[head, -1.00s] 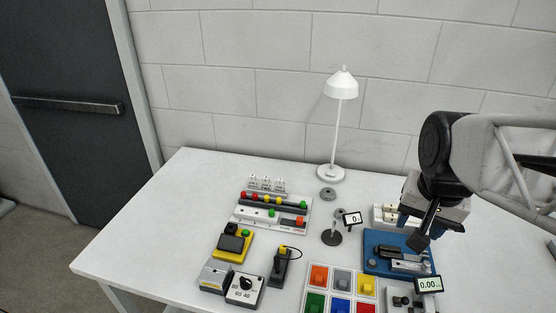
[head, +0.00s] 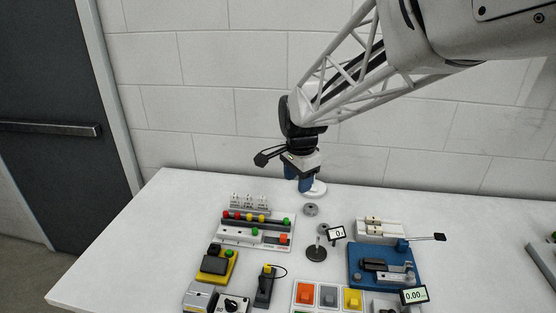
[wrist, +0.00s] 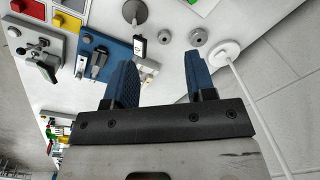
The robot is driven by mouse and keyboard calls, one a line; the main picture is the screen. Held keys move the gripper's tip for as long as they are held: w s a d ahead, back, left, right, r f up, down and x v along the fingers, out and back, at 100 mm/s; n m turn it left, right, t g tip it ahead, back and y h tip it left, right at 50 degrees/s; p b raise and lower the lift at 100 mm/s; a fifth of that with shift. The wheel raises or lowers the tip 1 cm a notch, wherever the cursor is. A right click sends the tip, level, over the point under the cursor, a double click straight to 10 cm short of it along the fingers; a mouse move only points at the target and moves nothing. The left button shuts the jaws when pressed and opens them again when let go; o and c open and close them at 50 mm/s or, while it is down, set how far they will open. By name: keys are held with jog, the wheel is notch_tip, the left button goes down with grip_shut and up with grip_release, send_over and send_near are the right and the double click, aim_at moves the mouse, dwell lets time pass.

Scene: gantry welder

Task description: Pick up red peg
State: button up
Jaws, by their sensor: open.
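Small red pegs (head: 226,214) stand at the left end of a dark rail on a white board (head: 291,248), in a row with yellow pegs (head: 256,217) and a green peg (head: 286,221). I cannot tell which red one is meant. My gripper (head: 299,179) is above the back of the table, to the right of and higher than the board, pointing down. Its blue fingers are apart with nothing between them, as the wrist view (wrist: 160,76) also shows.
A metal stand (head: 316,253) and small display (head: 336,233) are right of the board. A blue fixture (head: 358,282) and coloured button panel (head: 316,307) are nearer.

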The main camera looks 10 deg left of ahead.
jog(key=w+a+f+m, duration=0.1)
jog(key=w+a+f, duration=0.2)
jog(key=a, duration=0.3)
jog(key=w+a+f+m, duration=0.2)
jog(key=w+a+f, duration=0.1)
jog(key=a, duration=0.3)
jog(key=m+g, duration=0.1)
jog(key=m, duration=0.2)
send_over(225, 212)
jog(key=f, duration=0.7)
jog(key=shift+s+f, duration=0.2)
jog(key=shift+f, duration=0.1)
jog(key=shift+f, duration=0.1)
jog(key=shift+f, duration=1.2)
jog(key=shift+f, duration=0.1)
jog(key=shift+w+f, duration=0.15)
jog(key=shift+f, duration=1.1)
jog(key=shift+w+f, duration=0.1)
jog(key=shift+f, duration=1.15)
jog(key=shift+c, duration=0.4)
grip_shut()
